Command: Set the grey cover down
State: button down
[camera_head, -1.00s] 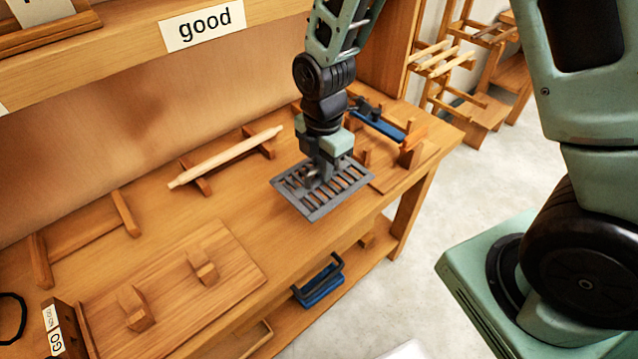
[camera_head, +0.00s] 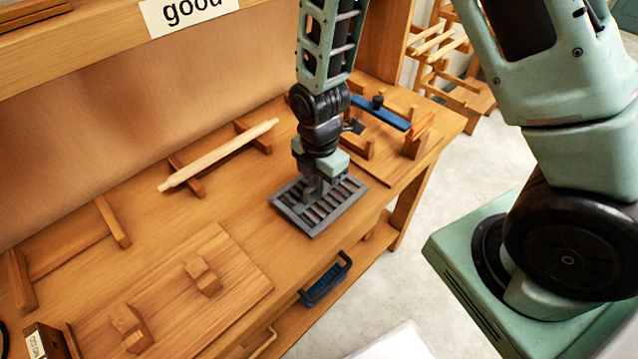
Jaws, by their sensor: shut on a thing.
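The grey cover (camera_head: 312,221) is a slatted, roughly square grate. It lies level at the bench top (camera_head: 250,218), near the front edge and right of the middle. Whether its underside touches the wood or hangs just above it cannot be told. My gripper (camera_head: 318,195) points straight down over the cover's middle and is shut on it. The fingertips and the part they grip are largely hidden by the gripper body.
A pale wooden rod (camera_head: 217,156) rests on wooden supports behind and left. A blue bar with a black knob (camera_head: 380,112) stands at the back right. A board with two blocks (camera_head: 165,290) lies at the front left. A blue-handled tool (camera_head: 326,280) shows below the bench top.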

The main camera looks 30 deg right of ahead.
jog(key=shift+f, duration=0.55)
jog(key=shift+f, duration=0.2)
jog(key=c, duration=1.5)
grip_release()
jog(key=shift+o, duration=0.2)
jog(key=shift+r, duration=0.2)
